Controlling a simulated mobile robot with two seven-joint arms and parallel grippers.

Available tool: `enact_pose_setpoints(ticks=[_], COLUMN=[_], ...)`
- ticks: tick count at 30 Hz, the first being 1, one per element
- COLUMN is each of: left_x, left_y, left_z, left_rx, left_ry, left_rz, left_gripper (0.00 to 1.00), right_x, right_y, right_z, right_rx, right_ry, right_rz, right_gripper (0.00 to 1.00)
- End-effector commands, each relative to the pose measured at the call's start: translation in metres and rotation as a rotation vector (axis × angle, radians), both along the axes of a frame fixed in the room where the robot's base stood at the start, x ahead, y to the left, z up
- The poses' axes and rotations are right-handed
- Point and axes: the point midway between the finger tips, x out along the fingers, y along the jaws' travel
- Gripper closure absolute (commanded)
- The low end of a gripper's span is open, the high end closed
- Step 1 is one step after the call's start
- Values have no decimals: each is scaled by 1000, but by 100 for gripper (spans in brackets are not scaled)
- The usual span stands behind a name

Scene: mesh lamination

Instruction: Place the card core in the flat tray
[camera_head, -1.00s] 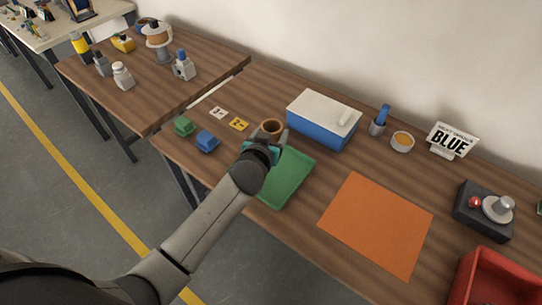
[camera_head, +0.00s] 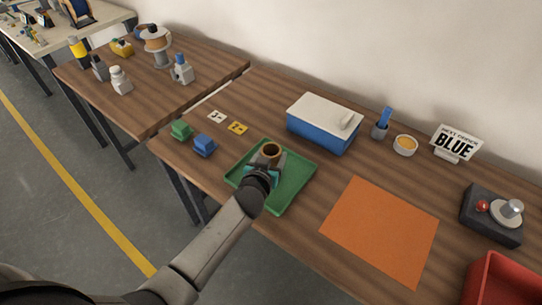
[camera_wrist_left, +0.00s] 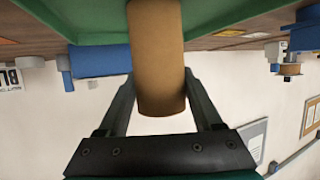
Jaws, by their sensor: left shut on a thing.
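The card core (camera_head: 271,149) is a brown hollow tube. It is upright over the flat green tray (camera_head: 299,176) in the head view. My left gripper (camera_head: 268,160) is shut on the core from the near side. In the left wrist view, which looks upside down, the core (camera_wrist_left: 157,60) stands between the two fingers. The green tray (camera_wrist_left: 75,22) fills the top of that view by the core's lower end. I cannot tell whether the core touches the tray floor. My right gripper is not in view.
A blue box with a white lid (camera_head: 322,124) stands behind the tray. An orange mat (camera_head: 380,230) lies to the right. A red bin (camera_head: 505,280) is at lower right.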

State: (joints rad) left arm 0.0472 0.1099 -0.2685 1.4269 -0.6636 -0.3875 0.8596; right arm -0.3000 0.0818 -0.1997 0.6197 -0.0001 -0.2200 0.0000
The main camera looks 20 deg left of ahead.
Motion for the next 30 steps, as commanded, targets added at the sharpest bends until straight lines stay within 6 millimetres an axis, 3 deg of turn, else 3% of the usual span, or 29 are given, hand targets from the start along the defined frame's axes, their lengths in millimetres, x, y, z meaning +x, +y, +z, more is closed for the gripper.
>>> enact_pose_setpoints(ticks=[1, 9, 20, 30], left_x=[0, 0, 0, -47], left_y=[0, 0, 0, -2], left_z=[-2, -1, 5, 21], left_rx=[-1, 0, 1, -1], left_ry=[1, 1, 1, 3], left_rz=[0, 0, 0, 0], left_gripper=[31, 3, 3, 3], right_x=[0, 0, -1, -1], right_y=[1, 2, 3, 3], right_z=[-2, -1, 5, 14], right_rx=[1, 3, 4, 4], right_ry=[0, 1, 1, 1], right_rz=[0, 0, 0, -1], right_gripper=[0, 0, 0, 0])
